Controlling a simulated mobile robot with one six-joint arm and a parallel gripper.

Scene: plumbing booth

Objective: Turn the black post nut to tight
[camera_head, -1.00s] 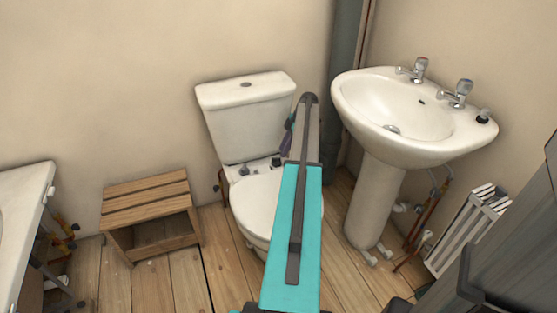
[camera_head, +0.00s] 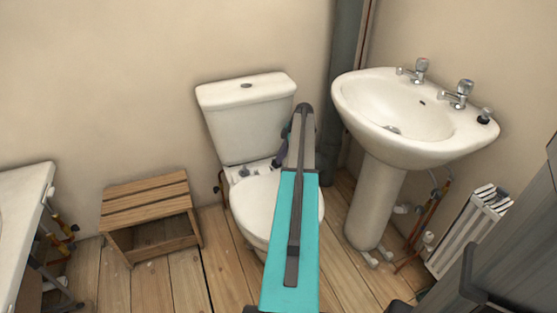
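Two small dark fittings stand at the back of the white toilet seat (camera_head: 262,205). The left dark fitting (camera_head: 244,171) shows clear of my arm. The right one is at or behind my gripper, and I cannot tell the two apart. Which fitting is the black post nut is too small to tell. My gripper (camera_head: 279,161) is a small dark shape at the left edge of my arm, low in front of the cistern (camera_head: 235,125). My arm hides most of it, so its fingers and any contact with a fitting cannot be made out.
A wooden stool (camera_head: 150,210) stands left of the toilet. A white pedestal basin (camera_head: 410,120) with taps is at the right, with a small black-based grey knob (camera_head: 485,116) on its rim. A radiator (camera_head: 470,230) is at the lower right. Floorboards are clear between stool and toilet.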

